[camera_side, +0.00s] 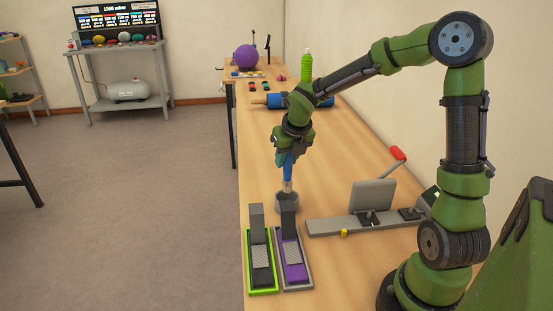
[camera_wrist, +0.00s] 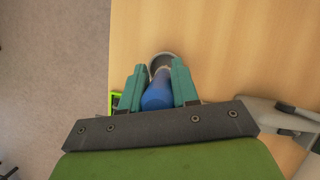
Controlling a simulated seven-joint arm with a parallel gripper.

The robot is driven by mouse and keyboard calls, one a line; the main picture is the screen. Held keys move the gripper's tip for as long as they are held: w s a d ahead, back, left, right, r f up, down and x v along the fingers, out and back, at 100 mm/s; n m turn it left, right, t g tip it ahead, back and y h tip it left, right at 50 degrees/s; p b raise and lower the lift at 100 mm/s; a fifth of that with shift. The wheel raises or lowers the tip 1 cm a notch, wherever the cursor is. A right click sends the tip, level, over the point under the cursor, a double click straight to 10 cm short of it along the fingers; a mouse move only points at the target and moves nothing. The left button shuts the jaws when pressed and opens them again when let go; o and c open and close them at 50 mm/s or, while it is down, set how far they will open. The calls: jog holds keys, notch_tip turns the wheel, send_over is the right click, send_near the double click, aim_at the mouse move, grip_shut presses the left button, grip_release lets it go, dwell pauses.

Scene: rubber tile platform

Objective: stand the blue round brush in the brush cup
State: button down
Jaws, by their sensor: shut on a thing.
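My gripper (camera_side: 289,150) is shut on the blue round brush (camera_side: 287,171) and holds it upright, blue handle up and pale lower part down. The brush cup (camera_side: 287,204) is a small grey round cup on the table, directly below the gripper. The brush's lower end meets the cup's mouth in the side view; how far inside it is, I cannot tell. In the wrist view the blue handle (camera_wrist: 157,94) lies between the two teal fingers, and the cup's rim (camera_wrist: 152,61) shows just beyond it.
A green-edged holder (camera_side: 261,267) and a purple one (camera_side: 294,262) stand in front of the cup. A grey fixture with a red-handled lever (camera_side: 397,154) is to the right. A blue roller (camera_side: 275,101) lies farther back. The table (camera_side: 256,160) is bare left of the gripper.

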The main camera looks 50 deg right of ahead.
aim_at(286, 176)
jog(key=shift+f, duration=2.85)
jog(key=shift+f, duration=0.15)
jog(key=c, duration=0.8)
grip_release()
jog(key=shift+c, duration=0.2)
jog(key=v, duration=0.7)
jog(key=shift+a, duration=0.1)
jog(key=s+a+r+m+t+y, duration=0.1)
jog(key=s+a+r+m, duration=0.2)
jog(key=m, duration=0.8)
jog(key=s+a+r+m+t+y, duration=0.1)
jog(key=s+a+r+m, duration=0.2)
jog(key=m, duration=0.9)
jog(key=s+a+r+m+t+y, duration=0.1)
jog(key=s+a+r+m+y, duration=0.1)
jog(key=s+a+r+m, duration=0.2)
jog(key=s+a+m, duration=0.3)
jog(key=s+m, duration=0.2)
jog(key=m, duration=0.2)
jog(key=shift+s+m, duration=0.35)
jog(key=shift+m, duration=0.05)
